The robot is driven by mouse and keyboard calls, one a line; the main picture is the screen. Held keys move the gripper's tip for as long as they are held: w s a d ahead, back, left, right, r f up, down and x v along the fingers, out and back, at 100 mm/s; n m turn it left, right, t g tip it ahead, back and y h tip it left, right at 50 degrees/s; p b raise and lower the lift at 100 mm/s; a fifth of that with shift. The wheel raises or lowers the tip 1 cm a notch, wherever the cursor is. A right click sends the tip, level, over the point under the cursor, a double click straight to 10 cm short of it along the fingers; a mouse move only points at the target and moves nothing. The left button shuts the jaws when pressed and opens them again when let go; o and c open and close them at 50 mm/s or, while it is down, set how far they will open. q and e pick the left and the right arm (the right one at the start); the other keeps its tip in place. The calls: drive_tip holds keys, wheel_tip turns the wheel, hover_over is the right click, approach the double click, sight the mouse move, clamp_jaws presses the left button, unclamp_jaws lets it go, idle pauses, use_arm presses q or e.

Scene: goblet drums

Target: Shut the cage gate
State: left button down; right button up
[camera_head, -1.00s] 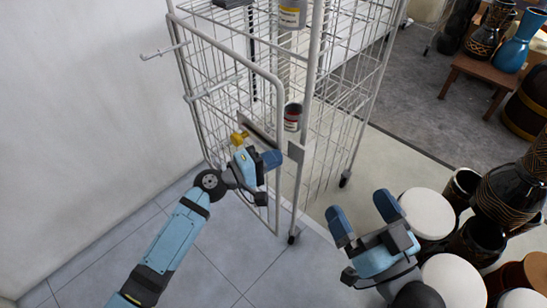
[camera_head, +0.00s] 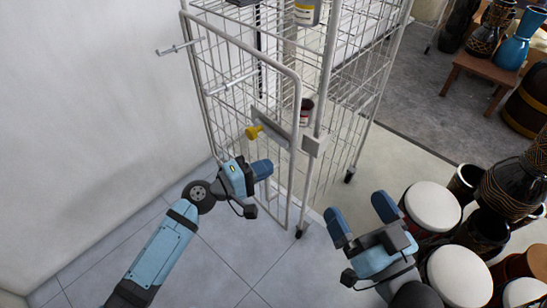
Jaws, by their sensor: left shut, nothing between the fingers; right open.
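The cage gate (camera_head: 296,100) is a pale wire-mesh panel on the front of the tall wire cage (camera_head: 326,70). It bears a grey latch plate (camera_head: 272,127) with a yellow knob (camera_head: 254,131). The gate's right edge stands close to the cage's right front post, with a narrow gap between them. A grey catch plate (camera_head: 315,146) is on that post. My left gripper (camera_head: 263,170) is shut and empty, in front of the gate and below the knob; I cannot tell whether it touches the mesh. My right gripper (camera_head: 361,217) is open and empty, right of the cage.
Paint tins (camera_head: 306,112) stand inside the cage. Several drums (camera_head: 433,207) crowd the lower right beside my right gripper. A wooden table (camera_head: 474,70) with vases is at the back right. A white wall (camera_head: 90,100) bounds the left. The tiled floor in front is clear.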

use_arm(q)
drive_tip(key=s+d+v, duration=0.1)
drive_tip(key=v, duration=0.4)
drive_tip(key=m+t+y+b, duration=0.25)
drive_tip(key=m+b, duration=0.35)
drive_tip(key=m, duration=1)
approach(285, 148)
drive_tip(key=x, duration=0.7)
drive_tip(key=shift+w+d+f+t, duration=0.15)
drive_tip(key=shift+w+f+t, duration=0.05)
drive_tip(key=shift+t, duration=0.05)
use_arm(e)
wheel_tip(285, 148, down, 6)
drive_tip(key=g, duration=0.2)
drive_tip(key=shift+w+a+n, duration=0.2)
drive_tip(key=shift+a+n, duration=0.05)
drive_tip(key=shift+n, duration=0.05)
use_arm(q)
drive_tip(key=shift+w+d, duration=0.1)
use_arm(e)
drive_tip(key=shift+f, duration=0.1)
